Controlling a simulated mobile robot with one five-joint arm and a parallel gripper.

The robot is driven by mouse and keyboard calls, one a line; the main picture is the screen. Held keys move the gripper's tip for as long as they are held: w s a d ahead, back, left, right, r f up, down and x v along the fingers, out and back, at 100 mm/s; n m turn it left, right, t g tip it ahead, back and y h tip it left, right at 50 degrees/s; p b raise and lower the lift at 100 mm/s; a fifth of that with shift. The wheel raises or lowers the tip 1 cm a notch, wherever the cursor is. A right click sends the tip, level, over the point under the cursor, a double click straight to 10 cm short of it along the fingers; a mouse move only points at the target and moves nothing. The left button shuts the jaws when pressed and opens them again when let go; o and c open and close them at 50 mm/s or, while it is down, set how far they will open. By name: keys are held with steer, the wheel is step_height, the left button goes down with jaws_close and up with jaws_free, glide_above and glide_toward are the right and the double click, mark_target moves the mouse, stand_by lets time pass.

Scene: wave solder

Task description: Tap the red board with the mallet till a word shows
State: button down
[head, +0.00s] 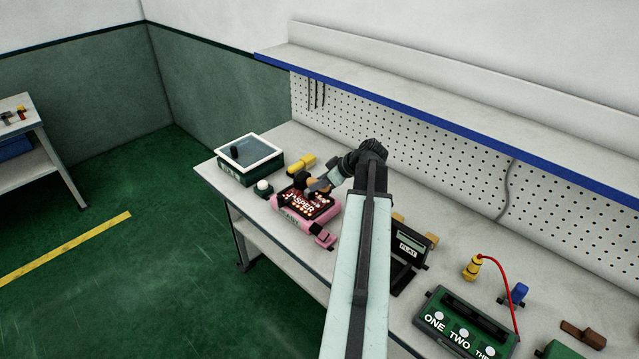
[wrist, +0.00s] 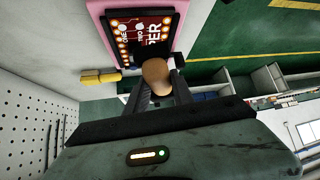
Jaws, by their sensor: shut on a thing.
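The red board (head: 309,203) lies in a pink holder (head: 292,220) on the bench, left of my arm in the head view. Its face shows the white word JASPER among small lit lamps. The board also shows in the wrist view (wrist: 140,38), where the letters PER can be read. My gripper (head: 327,184) is shut on the mallet, whose rounded tan head (wrist: 157,76) sits in front of the fingers at the board's near edge. I cannot tell whether the head touches the board. The mallet's handle is hidden between the fingers.
A green box with a glass top (head: 250,155), a white button on a green base (head: 263,188) and a yellow piece (head: 300,164) stand near the board. A small display (head: 410,246) and a green ONE TWO box (head: 466,324) stand to the right. A pegboard backs the bench.

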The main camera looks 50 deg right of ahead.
mark_target(320, 191)
stand_by(0.4)
steer(key=shift+f+b, duration=1.5)
steer(key=shift+f, duration=0.05)
steer(key=shift+f, duration=0.1)
step_height(320, 191, down, 4)
steer(key=b, duration=0.3)
steer(key=shift+r+b, duration=0.25)
steer(key=shift+b, duration=0.1)
step_height(320, 191, up, 7)
steer(key=p, duration=0.7)
steer(key=shift+f, duration=0.2)
steer(key=shift+f+b, duration=1.55)
steer(key=shift+b, duration=0.25)
